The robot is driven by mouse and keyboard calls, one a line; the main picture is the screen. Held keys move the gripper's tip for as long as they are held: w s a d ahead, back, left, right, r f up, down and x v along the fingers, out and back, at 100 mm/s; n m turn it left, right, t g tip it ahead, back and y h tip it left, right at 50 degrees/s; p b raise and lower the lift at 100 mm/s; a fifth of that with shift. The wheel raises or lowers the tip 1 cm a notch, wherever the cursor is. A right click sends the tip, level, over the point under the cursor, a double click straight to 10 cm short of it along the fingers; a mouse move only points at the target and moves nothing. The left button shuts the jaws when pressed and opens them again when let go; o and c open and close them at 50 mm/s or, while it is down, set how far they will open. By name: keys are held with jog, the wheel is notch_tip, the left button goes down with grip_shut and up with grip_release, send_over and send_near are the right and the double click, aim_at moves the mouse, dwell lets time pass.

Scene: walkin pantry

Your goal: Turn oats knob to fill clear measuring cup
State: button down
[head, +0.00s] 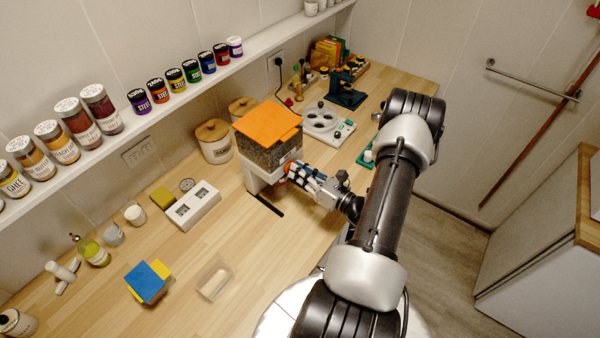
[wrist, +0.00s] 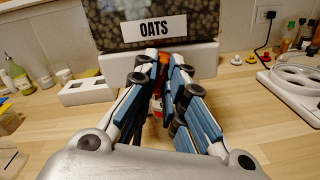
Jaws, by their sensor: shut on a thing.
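The oats dispenser (head: 266,152) stands on the counter with an orange lid, a speckled see-through hopper and a white base. Its OATS label (wrist: 153,29) faces me in the wrist view. My gripper (wrist: 164,62) is at the dispenser's front, its fingers shut on a small orange-red knob (wrist: 163,59), mostly hidden between the fingertips. In the head view my gripper (head: 291,170) covers the knob's area. Below the fingers, something pale with red shows in the gap in the wrist view; I cannot tell if it is the clear measuring cup. Any fill level is hidden.
A white block with two square openings (head: 193,208) stands left of the dispenser, with a lidded canister (head: 213,141) behind. A white tray with round wells (head: 325,123) is to the right. A clear rectangular container (head: 214,281) and a blue-yellow block (head: 148,282) lie nearer.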

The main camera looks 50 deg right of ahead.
jog(key=shift+a+f+m+p, duration=0.15)
jog(key=shift+m+p, duration=0.2)
jog(key=shift+m, duration=4.95)
jog(key=shift+d+f+m+p, duration=0.1)
jog(key=shift+m+p, duration=0.3)
jog(key=shift+m, duration=4.9)
jog(key=shift+a+f+m+p, duration=0.15)
jog(key=shift+m+p, duration=0.2)
jog(key=shift+m, duration=4.95)
jog(key=shift+d, duration=0.1)
jog(key=c, duration=1.7)
grip_release()
jog(key=shift+o, duration=0.2)
